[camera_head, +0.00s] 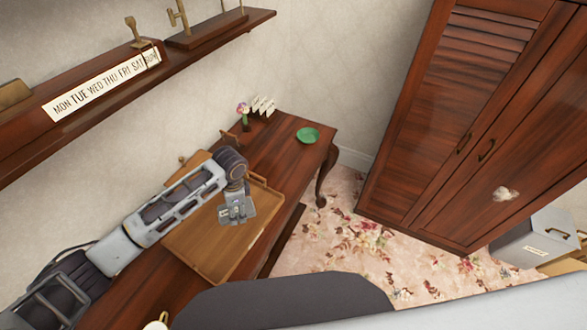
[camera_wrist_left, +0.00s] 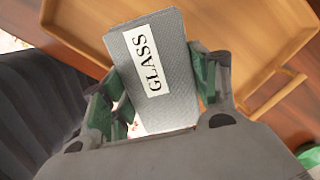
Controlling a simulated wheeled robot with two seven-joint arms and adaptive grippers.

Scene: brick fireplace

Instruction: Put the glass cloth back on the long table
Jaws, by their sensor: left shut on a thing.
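The glass cloth (camera_wrist_left: 178,90) is a grey folded piece with a white label reading GLASS, seen in the left wrist view. My left gripper (camera_wrist_left: 160,100) is shut on it, with a green-padded finger on either side. In the head view my left gripper (camera_head: 238,212) is over the front edge of the wooden tray, and the cloth is too small there to make out clearly. The long table (camera_head: 285,150) is dark reddish wood along the wall, under my left arm. My right gripper is not in view.
A wooden tray (camera_head: 182,243) lies on the table. A green dish (camera_head: 308,135), a small flower vase (camera_head: 244,118) and white cards (camera_head: 263,105) stand at its far end. A wall shelf (camera_head: 110,88) runs above. A wardrobe (camera_head: 450,120) and a grey box (camera_head: 535,238) are at right.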

